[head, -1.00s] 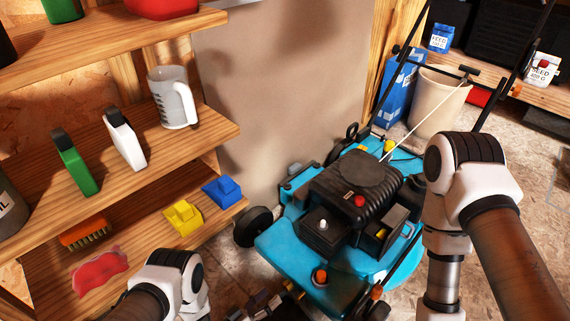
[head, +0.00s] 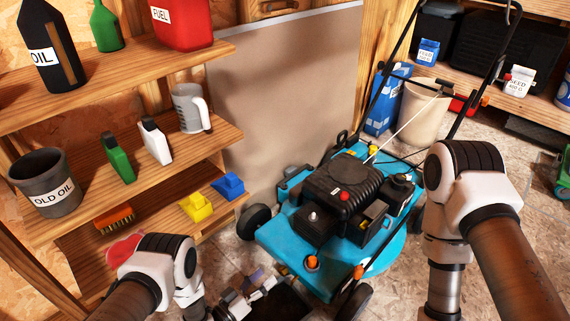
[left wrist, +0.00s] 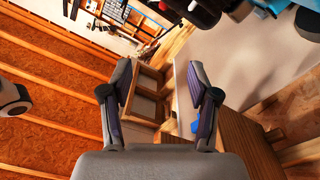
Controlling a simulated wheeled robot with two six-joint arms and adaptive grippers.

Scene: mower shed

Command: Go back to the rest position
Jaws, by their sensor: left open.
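My left gripper (head: 262,284) is at the bottom of the head view, low over the floor in front of the mower. In the left wrist view its two fingers (left wrist: 158,90) stand wide apart with nothing between them. My right arm comes in at the right of the head view, beside the mower, and its gripper is out of frame. The blue mower (head: 325,225) stands on the floor right of the shelves, with a black engine on top.
Wooden shelves (head: 150,63) at left hold an oil bottle, a red fuel can (head: 181,24), a white jug (head: 188,108) and an old-oil pot (head: 45,183). A beige bin (head: 422,112) and a blue box stand behind the mower. Floor shows at far right.

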